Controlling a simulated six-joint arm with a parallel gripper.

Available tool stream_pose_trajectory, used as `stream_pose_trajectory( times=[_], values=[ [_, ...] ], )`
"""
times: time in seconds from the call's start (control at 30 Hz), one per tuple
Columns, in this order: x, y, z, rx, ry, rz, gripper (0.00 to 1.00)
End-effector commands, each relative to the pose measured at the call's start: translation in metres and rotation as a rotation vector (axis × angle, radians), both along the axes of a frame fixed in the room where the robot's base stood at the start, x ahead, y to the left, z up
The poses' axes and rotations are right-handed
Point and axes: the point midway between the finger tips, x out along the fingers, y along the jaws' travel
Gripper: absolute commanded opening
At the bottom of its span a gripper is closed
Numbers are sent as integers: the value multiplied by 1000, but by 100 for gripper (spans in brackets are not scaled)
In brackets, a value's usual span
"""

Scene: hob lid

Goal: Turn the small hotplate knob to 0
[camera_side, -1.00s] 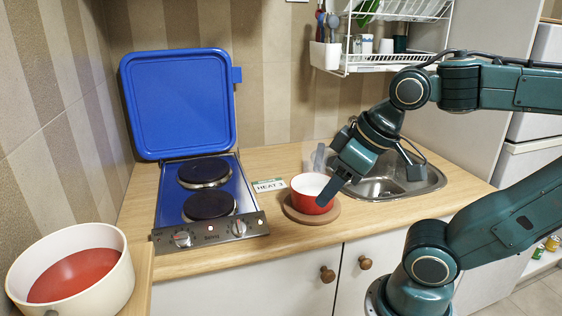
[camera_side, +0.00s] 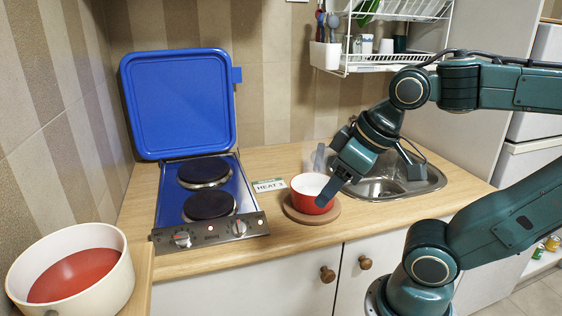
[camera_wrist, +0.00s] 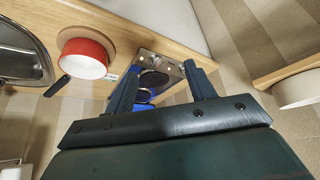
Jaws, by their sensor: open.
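The hob (camera_side: 228,181) has a blue top, two dark hotplates and a steel front panel. The rear hotplate (camera_side: 204,171) and front hotplate (camera_side: 209,205) look bare. A left knob (camera_side: 182,239) and a right knob (camera_side: 239,228) sit on the panel; their exact settings are too small to read. A red light glows between them. The blue lid (camera_side: 178,102) stands open against the wall. My gripper (camera_side: 324,173) is open and empty, at the red pot, right of the hob and apart from the knobs. In the wrist view the hob panel (camera_wrist: 160,63) shows between my fingers (camera_wrist: 163,72).
The red pot (camera_side: 311,201) stands on a round wooden board (camera_side: 333,214). A card reading "HEAT 3" (camera_side: 269,185) lies beside the hob. The sink (camera_side: 398,186) is at right, a dish rack (camera_side: 392,58) above it. A cream pot (camera_side: 118,285) stands front left.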

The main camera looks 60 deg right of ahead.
Motion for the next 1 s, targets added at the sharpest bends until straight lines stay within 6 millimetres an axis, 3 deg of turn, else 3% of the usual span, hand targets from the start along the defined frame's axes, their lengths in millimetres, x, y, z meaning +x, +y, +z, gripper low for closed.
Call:
stream_pose_trajectory(
  times=[0.37,0.7,1.0],
  values=[
    [21,-2,8,30,50,-67,54],
    [76,-7,18,95,165,-242,54],
    [131,-14,11,141,270,-412,54]
  ],
)
